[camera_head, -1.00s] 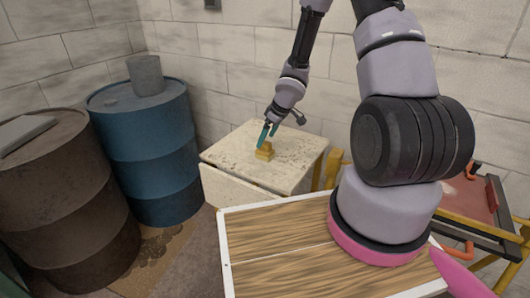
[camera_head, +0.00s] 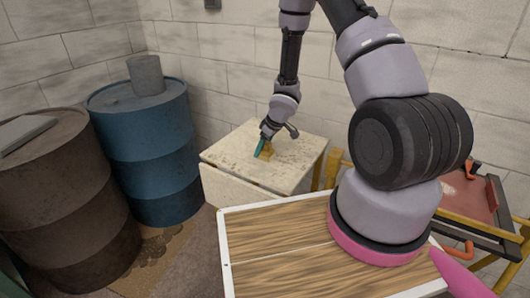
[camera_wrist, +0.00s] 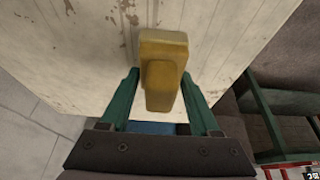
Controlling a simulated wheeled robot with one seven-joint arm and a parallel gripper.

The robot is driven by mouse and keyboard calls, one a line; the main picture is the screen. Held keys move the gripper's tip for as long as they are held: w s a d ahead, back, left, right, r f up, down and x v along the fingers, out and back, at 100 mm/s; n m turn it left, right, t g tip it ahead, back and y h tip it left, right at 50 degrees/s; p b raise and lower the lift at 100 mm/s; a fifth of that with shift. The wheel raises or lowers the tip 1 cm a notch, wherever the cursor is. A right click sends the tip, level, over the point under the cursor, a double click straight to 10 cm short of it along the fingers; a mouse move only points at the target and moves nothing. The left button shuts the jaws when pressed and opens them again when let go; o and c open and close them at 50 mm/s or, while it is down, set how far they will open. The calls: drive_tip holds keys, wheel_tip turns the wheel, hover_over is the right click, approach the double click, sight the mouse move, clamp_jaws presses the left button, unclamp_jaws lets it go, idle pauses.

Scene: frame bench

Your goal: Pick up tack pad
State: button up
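The tack pad appears to be the small yellow block (camera_wrist: 163,62) with a raised part, on top of the worn white cabinet (camera_head: 292,177). In the head view the block (camera_head: 268,153) is partly hidden behind my fingers. My gripper (camera_head: 261,151) points down over the cabinet top at the block. In the wrist view my gripper (camera_wrist: 158,92) is open, with one green finger on each side of the block's near, raised part. Gaps show between the fingers and the block, so it is not gripped.
A blue barrel (camera_head: 148,150) with a grey can (camera_head: 146,76) on it stands left of the cabinet. A brown barrel (camera_head: 60,195) is farther left. A yellow-framed rack (camera_head: 470,215) is at the right. The block wall is close behind the cabinet.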

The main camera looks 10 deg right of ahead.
drive_tip(key=c, duration=0.8)
drive_tip(key=shift+r, duration=0.1)
wheel_tip(320, 180, up, 10)
drive_tip(key=shift+f, duration=0.1)
